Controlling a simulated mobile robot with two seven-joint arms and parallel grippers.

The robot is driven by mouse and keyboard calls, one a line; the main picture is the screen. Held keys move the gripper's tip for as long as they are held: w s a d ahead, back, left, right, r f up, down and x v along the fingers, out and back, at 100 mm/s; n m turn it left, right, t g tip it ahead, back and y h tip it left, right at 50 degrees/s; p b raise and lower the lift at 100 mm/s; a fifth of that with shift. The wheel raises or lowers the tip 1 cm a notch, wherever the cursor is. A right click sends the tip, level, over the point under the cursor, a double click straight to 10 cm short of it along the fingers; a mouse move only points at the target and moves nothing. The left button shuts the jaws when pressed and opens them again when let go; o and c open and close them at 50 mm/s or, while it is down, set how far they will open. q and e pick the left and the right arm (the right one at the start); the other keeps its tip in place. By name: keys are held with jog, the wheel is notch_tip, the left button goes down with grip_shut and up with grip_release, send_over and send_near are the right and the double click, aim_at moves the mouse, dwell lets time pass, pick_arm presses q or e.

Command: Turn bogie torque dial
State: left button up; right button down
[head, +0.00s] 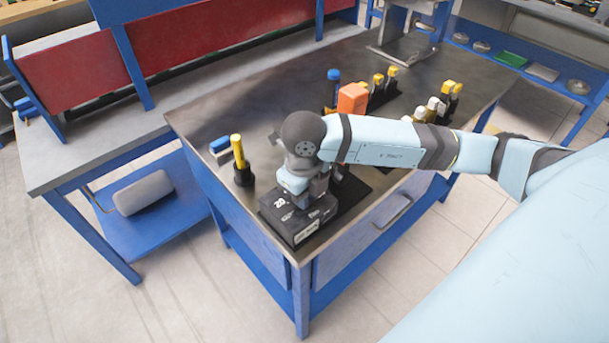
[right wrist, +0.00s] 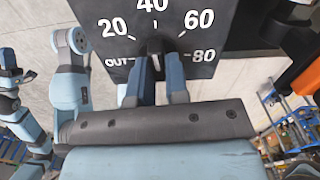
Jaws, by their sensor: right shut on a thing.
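The torque dial has a black face (right wrist: 190,18) with white marks reading OUT, 20, 40, 60 and 80, seen in the right wrist view. Its small dark knob (right wrist: 155,46) is at the centre of the scale. My right gripper (right wrist: 157,75) is shut on the knob from both sides. The fingers hide part of the knob, and I cannot tell its exact setting. In the head view, my right gripper (head: 308,192) points down onto the black dial box (head: 300,222) near the workbench's front corner. My left gripper is not clearly seen.
The dial box sits on a dark metal-topped blue workbench (head: 225,105). An orange block (head: 352,98) and several yellow-topped tools are behind my arm. Bare top lies at the back left.

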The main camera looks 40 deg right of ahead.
jog(key=shift+m, duration=0.6)
jog(key=c, duration=1.1)
grip_release()
jog(key=shift+r, duration=0.1)
notch_tip(320, 180, up, 14)
jog(key=shift+f, duration=0.15)
